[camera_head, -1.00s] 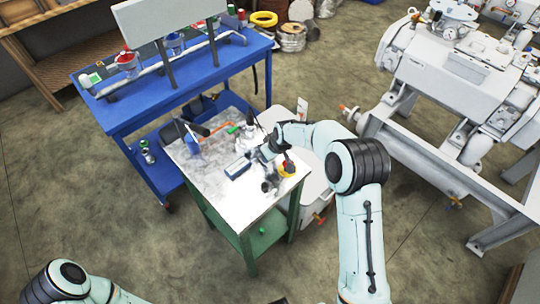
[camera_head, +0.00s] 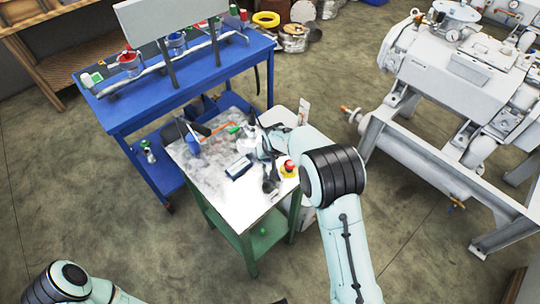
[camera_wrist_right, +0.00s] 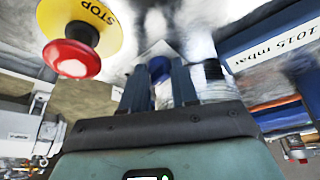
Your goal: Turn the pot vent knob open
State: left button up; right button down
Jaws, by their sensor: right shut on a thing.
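In the right wrist view, a dark blue knob (camera_wrist_right: 160,68) sits between the two fingers of my right gripper (camera_wrist_right: 160,88). The gripper is shut on it, and its fingers partly hide it. In the head view, my right gripper (camera_head: 266,146) is over the far right part of the small table, by a pale metal pot-like part (camera_head: 246,143). The knob is too small and covered to make out there, and its turn angle cannot be told. My left arm shows only at the bottom left, with its gripper out of view.
A red and yellow stop button (camera_wrist_right: 72,52) is close left of the gripper; it also shows in the head view (camera_head: 289,168). A blue display reading 1015 mbar (camera_wrist_right: 268,38) is at the right. The green-legged table (camera_head: 215,190) stands by a blue bench (camera_head: 110,110).

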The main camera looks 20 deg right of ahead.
jog(key=c, duration=0.9)
grip_release()
jog(key=shift+o, duration=0.2)
jog(key=v, duration=1.3)
jog(key=shift+r, duration=0.25)
